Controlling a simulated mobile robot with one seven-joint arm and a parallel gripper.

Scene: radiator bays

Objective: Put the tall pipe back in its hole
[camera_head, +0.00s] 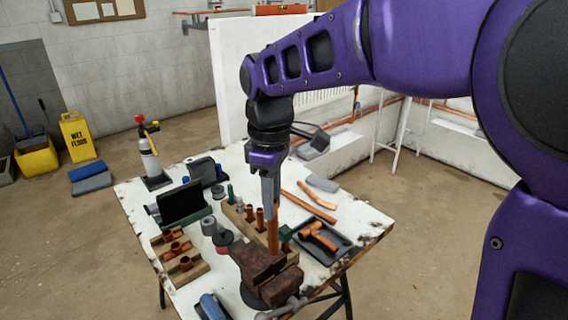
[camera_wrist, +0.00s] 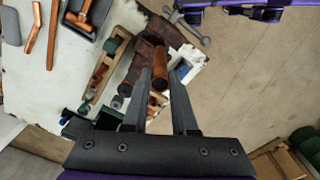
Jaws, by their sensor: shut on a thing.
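The tall copper pipe (camera_head: 273,236) stands about upright below my gripper (camera_head: 270,198). My gripper is shut on its upper part. In the wrist view the pipe (camera_wrist: 159,80) shows end-on between the fingertips (camera_wrist: 160,75). Its lower end is hidden behind the vise in the head view, so I cannot tell whether it sits in a hole. The wooden rack (camera_head: 236,217) holds shorter copper pipes (camera_head: 260,219) and a green piece (camera_head: 230,194). The rack (camera_wrist: 107,68) lies left of the pipe in the wrist view.
A rusty vise (camera_head: 262,265) stands close in front of the pipe. A dark tray (camera_head: 322,255) with copper fittings lies to the right. A wooden block (camera_head: 184,272) with copper fittings lies left. A spray bottle (camera_head: 149,158) stands at the back left. Loose copper pipes (camera_head: 317,199) lie behind.

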